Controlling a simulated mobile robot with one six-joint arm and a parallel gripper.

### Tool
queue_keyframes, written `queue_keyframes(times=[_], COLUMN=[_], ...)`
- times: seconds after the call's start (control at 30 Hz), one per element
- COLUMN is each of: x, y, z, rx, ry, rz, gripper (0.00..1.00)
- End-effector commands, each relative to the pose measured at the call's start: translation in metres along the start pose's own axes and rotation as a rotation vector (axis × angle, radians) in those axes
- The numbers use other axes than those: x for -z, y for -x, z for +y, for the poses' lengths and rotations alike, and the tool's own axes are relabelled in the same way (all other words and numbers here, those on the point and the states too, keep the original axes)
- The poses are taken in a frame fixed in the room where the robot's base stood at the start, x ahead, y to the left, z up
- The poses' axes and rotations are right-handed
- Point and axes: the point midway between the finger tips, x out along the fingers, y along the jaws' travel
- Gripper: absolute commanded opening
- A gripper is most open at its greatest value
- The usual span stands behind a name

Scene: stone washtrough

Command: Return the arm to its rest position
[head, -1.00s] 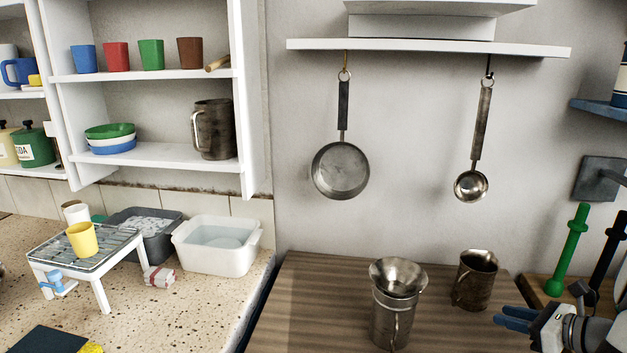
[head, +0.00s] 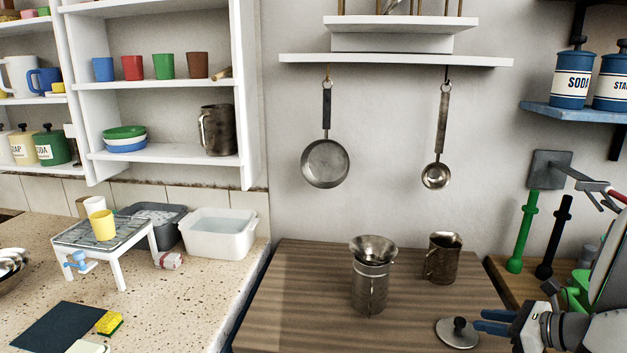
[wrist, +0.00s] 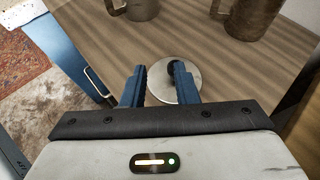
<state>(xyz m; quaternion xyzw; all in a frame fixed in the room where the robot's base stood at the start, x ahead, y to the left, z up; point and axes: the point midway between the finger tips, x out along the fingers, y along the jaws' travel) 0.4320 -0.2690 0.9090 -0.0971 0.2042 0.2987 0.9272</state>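My gripper (head: 487,321) is at the lower right of the head view, low over the front right of the wooden worktop (head: 310,300). In the wrist view its two blue fingers (wrist: 159,72) stand apart with nothing held between them. A round metal lid with a dark knob (head: 457,334) lies on the worktop just left of the fingertips. The lid also shows in the wrist view (wrist: 160,88), beyond the fingers and partly hidden by them. My arm reaches in from the right edge.
A metal pot with a funnel (head: 371,285) and a metal mug (head: 442,262) stand on the worktop behind the lid. Green (head: 523,232) and black (head: 554,236) upright handles stand at the right. A pan (head: 325,163) and a ladle (head: 437,174) hang on the wall.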

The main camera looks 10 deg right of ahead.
Motion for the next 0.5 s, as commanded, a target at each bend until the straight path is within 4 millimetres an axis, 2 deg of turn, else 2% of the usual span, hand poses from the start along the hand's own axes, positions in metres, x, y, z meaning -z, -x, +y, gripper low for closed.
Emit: queue_keyframes(times=[0.03,0.27,0.37,0.5], x=[-0.009,-0.038,-0.052,-0.075], y=[-0.005,-0.026,-0.034,-0.042], z=[0.008,0.054,0.079,0.125], rx=[-0.029,-0.176,-0.258,-0.405], ry=[0.037,0.245,0.368,0.605], rz=[0.018,0.116,0.165,0.244], gripper=[0.27,0.27,0.27,0.27])
